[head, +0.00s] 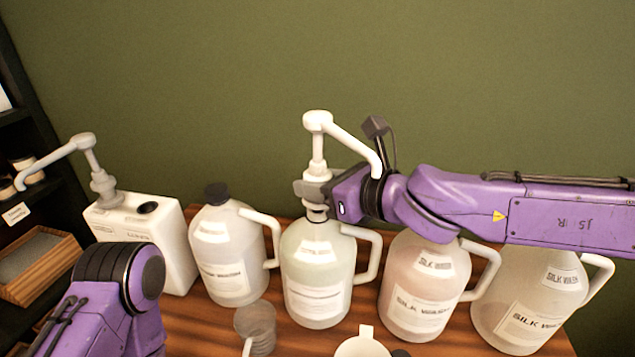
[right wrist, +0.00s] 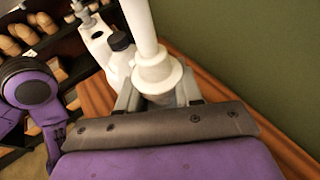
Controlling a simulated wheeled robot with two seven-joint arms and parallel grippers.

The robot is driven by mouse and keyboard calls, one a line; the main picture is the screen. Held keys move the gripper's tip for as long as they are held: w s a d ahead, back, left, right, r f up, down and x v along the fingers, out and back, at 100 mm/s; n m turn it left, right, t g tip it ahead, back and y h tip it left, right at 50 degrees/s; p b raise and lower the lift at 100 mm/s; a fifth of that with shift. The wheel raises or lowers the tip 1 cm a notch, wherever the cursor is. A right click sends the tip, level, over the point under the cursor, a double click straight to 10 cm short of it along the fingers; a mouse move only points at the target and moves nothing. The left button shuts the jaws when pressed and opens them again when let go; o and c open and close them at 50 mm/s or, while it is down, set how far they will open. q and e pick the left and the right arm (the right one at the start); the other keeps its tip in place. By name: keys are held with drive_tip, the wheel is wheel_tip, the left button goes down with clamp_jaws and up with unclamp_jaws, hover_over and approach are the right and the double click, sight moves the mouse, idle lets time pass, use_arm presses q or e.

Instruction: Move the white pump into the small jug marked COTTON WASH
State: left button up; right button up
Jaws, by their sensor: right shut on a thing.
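The white pump (head: 318,150) stands upright in the head view, its spout pointing right and down in front of my right arm. My right gripper (head: 313,190) is shut on it around the collar. The right wrist view shows the pump's stem and collar (right wrist: 157,72) between the two fingers (right wrist: 158,95). The pump is directly over the neck of a pale greenish jug (head: 318,280) with a handle on its right. The gripper hides how far the pump's lower part sits in the neck. The jug's label is too blurred to read surely. My left gripper is out of view.
A clear jug with a black cap (head: 228,262) stands left, beside a white canister (head: 160,232) with a grey pump (head: 95,165). Two SILK WASH jugs (head: 418,290) (head: 525,305) stand right. A grey cup (head: 256,325) and a white cup (head: 362,346) are in front on the wooden table.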

drive_tip(key=shift+f+b, duration=0.5)
drive_tip(key=shift+f, duration=0.05)
idle(0.4)
drive_tip(key=shift+f+b, duration=0.1)
drive_tip(key=shift+b, duration=0.3)
drive_tip(key=shift+m+t+h+b, duration=1.2)
drive_tip(key=shift+m+h+b, duration=0.15)
drive_tip(key=shift+b, duration=0.65)
drive_tip(key=shift+m+t+h+b, duration=0.6)
drive_tip(key=shift+m+h+b, duration=0.4)
drive_tip(key=shift+m+h, duration=0.05)
drive_tip(key=shift+m+t+h+b, duration=0.3)
drive_tip(key=shift+m+h+b, duration=0.1)
drive_tip(key=shift+m+h, duration=0.4)
drive_tip(key=m+h, duration=0.2)
drive_tip(key=h, duration=0.1)
drive_tip(key=shift+t, duration=0.3)
drive_tip(key=o, duration=1.1)
